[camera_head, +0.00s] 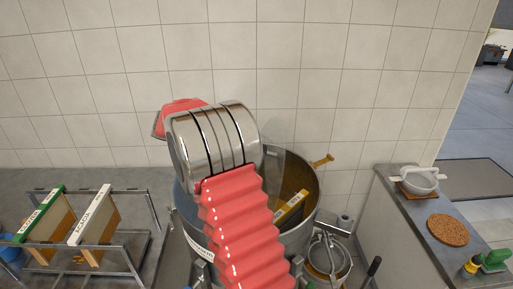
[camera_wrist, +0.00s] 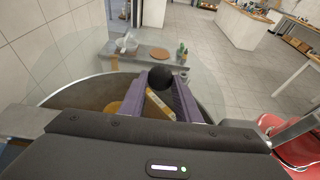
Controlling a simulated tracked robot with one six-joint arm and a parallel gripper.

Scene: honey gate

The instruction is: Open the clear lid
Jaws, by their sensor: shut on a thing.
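The clear lid (camera_head: 278,137) shows as a faint see-through shape standing up steeply above the metal drum (camera_head: 312,214), partly hidden by my arm. In the wrist view the lid (camera_wrist: 78,62) is a large transparent sheet in front of my gripper, and its edge is hard to make out. My gripper (camera_wrist: 163,84) has purple fingers shut on a round black knob (camera_wrist: 160,76), which appears to belong to the lid. In the head view my arm hides the gripper.
A rack (camera_head: 126,242) with a green-topped and a white-topped frame stands at the left. A grey counter (camera_head: 408,213) at the right holds a white strainer (camera_head: 419,180), a cork mat (camera_head: 448,230) and green bottles. A tiled wall (camera_head: 310,60) stands close behind the drum.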

